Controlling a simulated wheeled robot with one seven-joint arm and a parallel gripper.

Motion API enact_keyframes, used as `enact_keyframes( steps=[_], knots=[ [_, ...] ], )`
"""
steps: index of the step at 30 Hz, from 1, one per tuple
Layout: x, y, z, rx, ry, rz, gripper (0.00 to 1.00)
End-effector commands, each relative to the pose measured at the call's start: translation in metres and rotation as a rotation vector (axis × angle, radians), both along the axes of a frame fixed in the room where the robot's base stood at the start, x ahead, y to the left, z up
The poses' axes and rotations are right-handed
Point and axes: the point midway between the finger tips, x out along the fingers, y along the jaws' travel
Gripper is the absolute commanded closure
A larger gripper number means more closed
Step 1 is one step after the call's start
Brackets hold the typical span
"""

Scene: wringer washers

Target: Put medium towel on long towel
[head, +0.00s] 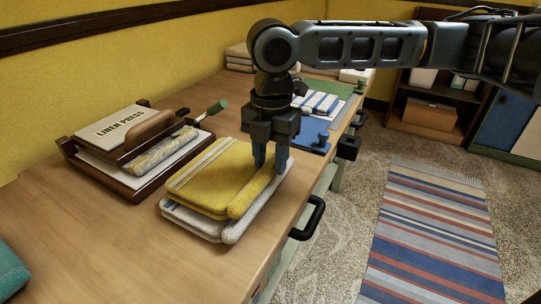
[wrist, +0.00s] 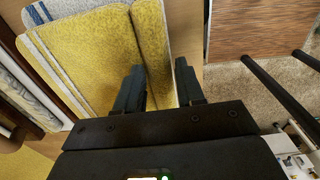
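A folded yellow towel (head: 210,180) with a pale striped left edge lies flat on a larger folded white-grey towel (head: 240,225), which shows along the front and right. They appear to be the medium and long towels. My gripper (head: 270,165) points down at the yellow towel's right edge. In the wrist view the gripper fingers (wrist: 160,80) stand on either side of the rolled fold of the yellow towel (wrist: 90,60), which nearly fills the gap. I cannot tell whether they press on it.
A wooden linen press (head: 130,150) with a rolled towel stands to the left on the table. A blue-and-white striped towel (head: 318,102) lies behind my gripper. A black handle (head: 308,218) juts from the table's right edge. Bare tabletop (head: 90,235) lies in front.

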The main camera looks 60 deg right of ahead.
Motion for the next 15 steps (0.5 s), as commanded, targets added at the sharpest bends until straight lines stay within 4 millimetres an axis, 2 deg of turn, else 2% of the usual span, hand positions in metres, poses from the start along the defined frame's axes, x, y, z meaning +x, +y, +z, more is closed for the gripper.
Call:
enact_keyframes(
  steps=[1,7,15],
  knots=[
    [-0.0001,0.0,0.0002,0.0,0.0,0.0,0.58],
    [-0.0002,0.0,0.0001,0.0,0.001,0.0,0.39],
    [-0.0003,0.0,0.0014,0.0,0.001,0.0,0.39]
  ],
)
